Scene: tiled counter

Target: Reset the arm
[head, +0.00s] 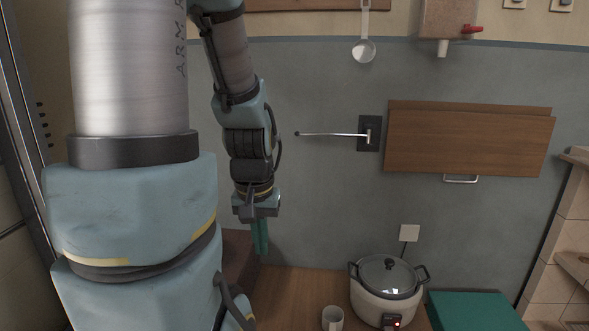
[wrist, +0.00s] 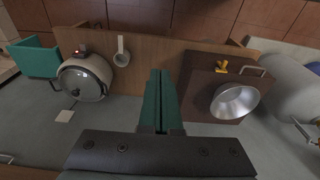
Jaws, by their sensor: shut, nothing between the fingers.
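My gripper (head: 260,237) hangs from my arm on the left side of the head view, pointing down in front of the grey wall. Its green fingers are together with nothing between them. In the wrist view my gripper (wrist: 160,75) shows in the middle, the fingers closed side by side above the wooden counter. It is apart from the things below it. The upper part of my arm fills the left of the head view and hides what is behind it.
A rice cooker (head: 388,290), a white cup (head: 333,318) and a teal box (head: 475,312) stand right of my gripper. A metal bowl (wrist: 235,101) is on a dark brown box (wrist: 196,95). A wall rod (head: 330,134) and wooden panel (head: 468,140) are on the wall.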

